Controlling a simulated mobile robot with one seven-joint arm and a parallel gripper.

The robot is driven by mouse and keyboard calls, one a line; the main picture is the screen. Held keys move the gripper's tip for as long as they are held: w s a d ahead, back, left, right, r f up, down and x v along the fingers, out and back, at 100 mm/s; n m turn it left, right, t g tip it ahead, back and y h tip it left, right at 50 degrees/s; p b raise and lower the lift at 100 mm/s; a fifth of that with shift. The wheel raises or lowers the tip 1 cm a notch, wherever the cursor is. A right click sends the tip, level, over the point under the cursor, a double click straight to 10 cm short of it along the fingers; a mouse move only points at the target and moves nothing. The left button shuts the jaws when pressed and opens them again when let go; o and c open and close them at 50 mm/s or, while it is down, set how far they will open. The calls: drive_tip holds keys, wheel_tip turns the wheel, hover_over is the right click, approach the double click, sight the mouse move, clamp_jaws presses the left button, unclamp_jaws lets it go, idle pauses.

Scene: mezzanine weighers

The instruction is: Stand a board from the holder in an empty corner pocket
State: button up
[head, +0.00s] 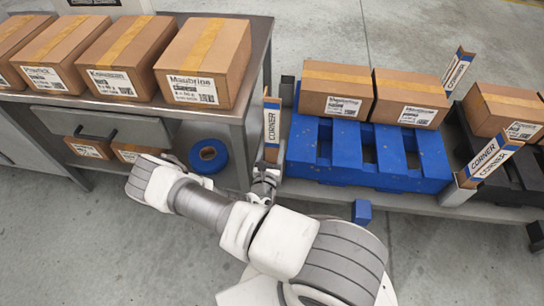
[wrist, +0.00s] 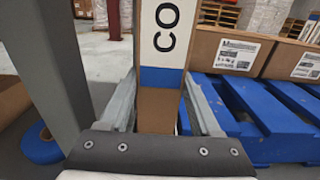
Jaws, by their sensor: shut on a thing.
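My gripper (head: 266,186) is shut on a board (head: 271,125) marked CORNER. The board stands upright just left of the blue pallet (head: 300,150); whether its lower end sits in a pocket is hidden. In the wrist view the board (wrist: 160,45) rises between my two fingers (wrist: 158,105). A grey upright pocket (head: 287,91) at the pallet's back left looks empty. Another board (head: 458,70) stands at the back right.
Cartons (head: 336,92) sit on the blue pallet, and more (head: 505,110) on a black pallet at right. A steel bench (head: 238,112) with cartons is close on the left; its leg (wrist: 52,70) shows in the wrist view. A blue roll (head: 208,156) lies on its lower shelf.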

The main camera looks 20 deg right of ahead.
sight(272, 155)
drive_tip(key=shift+f+b, duration=0.5)
drive_tip(key=shift+f, duration=1.65)
drive_tip(key=shift+f, duration=0.15)
drive_tip(key=o, duration=1.4)
drive_tip(key=shift+o, duration=0.2)
